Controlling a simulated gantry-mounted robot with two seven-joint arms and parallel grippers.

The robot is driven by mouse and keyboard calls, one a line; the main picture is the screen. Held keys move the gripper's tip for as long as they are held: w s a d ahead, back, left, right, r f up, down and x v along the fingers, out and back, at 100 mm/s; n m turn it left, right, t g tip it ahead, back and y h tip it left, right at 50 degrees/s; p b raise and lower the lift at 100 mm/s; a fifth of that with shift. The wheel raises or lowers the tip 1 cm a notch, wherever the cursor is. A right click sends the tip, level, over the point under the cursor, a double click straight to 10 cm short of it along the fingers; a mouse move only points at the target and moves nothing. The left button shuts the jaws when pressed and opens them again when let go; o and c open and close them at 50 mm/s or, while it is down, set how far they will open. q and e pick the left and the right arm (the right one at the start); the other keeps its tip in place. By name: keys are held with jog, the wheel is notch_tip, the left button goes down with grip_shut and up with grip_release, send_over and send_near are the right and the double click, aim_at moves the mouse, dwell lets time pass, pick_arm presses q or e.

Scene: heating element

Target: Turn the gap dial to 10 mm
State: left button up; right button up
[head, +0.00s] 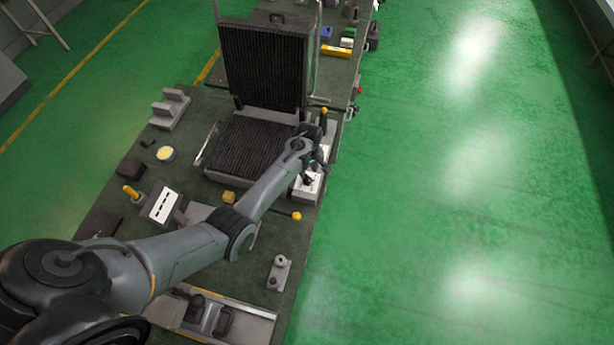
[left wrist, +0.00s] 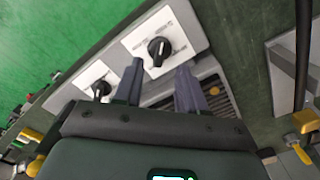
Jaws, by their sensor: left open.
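Two black dials on white plates sit on a grey panel in the left wrist view. The larger-looking dial (left wrist: 158,50) lies just beyond and between my fingertips. The other dial (left wrist: 101,88) is to the left, beside my left finger. I cannot read the scale marks or tell which is the gap dial. My left gripper (left wrist: 160,67) is open, with no visible contact on the dial. In the head view the arm reaches over the panel (head: 308,188) at the right of the black ribbed press, and the gripper itself is mostly hidden. My right gripper is not in view.
A yellow-topped knob (head: 296,215) and a small grey switch block (head: 279,272) are near the bench's right edge. Green floor to the right is clear.

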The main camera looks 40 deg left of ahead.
aim_at(308, 178)
pick_arm(q)
jog(key=shift+a+f+b, duration=0.1)
jog(key=shift+f+b, duration=0.6)
jog(key=shift+f, duration=2.45)
grip_shut()
